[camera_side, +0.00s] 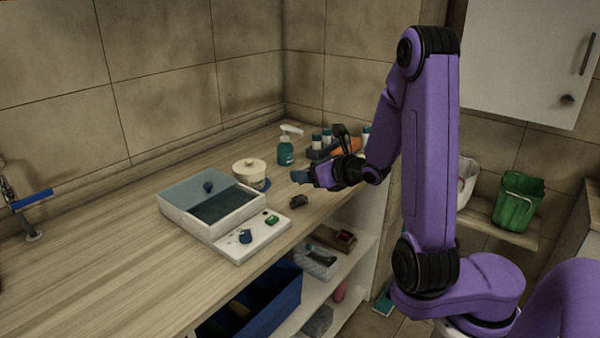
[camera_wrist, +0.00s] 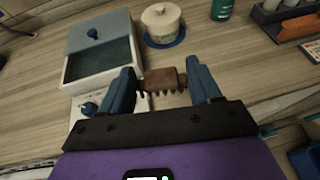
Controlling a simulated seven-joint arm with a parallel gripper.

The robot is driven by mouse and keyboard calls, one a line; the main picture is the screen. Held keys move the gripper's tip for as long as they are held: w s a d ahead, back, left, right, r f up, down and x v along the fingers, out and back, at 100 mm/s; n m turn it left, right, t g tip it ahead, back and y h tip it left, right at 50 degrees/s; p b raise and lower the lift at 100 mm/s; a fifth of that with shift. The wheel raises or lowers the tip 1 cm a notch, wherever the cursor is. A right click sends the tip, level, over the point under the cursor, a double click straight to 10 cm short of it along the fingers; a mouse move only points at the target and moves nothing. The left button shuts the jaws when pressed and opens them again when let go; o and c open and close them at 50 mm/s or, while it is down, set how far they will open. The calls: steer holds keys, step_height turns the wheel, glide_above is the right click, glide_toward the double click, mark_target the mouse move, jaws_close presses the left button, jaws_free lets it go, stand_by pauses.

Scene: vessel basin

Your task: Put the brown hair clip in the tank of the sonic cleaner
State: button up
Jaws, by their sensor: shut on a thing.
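The brown hair clip (camera_wrist: 162,80), with a row of teeth, sits between the two blue fingertips of my gripper (camera_wrist: 163,83) in the wrist view, which are shut on it. In the side view my gripper (camera_side: 307,177) is above the counter, right of the sonic cleaner (camera_side: 253,242). A dark shape lies below the fingers there; I cannot tell whether it is the clip or a shadow. The cleaner is a white box with a dark tank (camera_side: 228,206), also in the wrist view (camera_wrist: 100,63). Its grey-blue lid (camera_side: 190,188) with a blue knob is at the back, leaving the tank exposed.
A cream lidded pot (camera_side: 249,173) on a blue base stands behind the cleaner. A teal pump bottle (camera_side: 286,153) and a rack of bottles (camera_side: 320,150) are farther back. The counter left of the cleaner is clear. Open shelves with bins lie below the front edge.

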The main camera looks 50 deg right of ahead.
steer(key=shift+s+r, duration=0.15)
steer(key=shift+s, duration=0.1)
steer(key=shift+w+a+r, duration=0.1)
steer(key=shift+w+a, duration=0.1)
steer(key=shift+a, duration=0.05)
steer(key=w+a+r+n+y, duration=0.1)
steer(key=w+a+r+y, duration=0.1)
steer(key=w+a, duration=0.6)
steer(key=shift+w+r+n, duration=0.2)
steer(key=shift+r+n, duration=0.1)
steer(key=shift+r, duration=0.45)
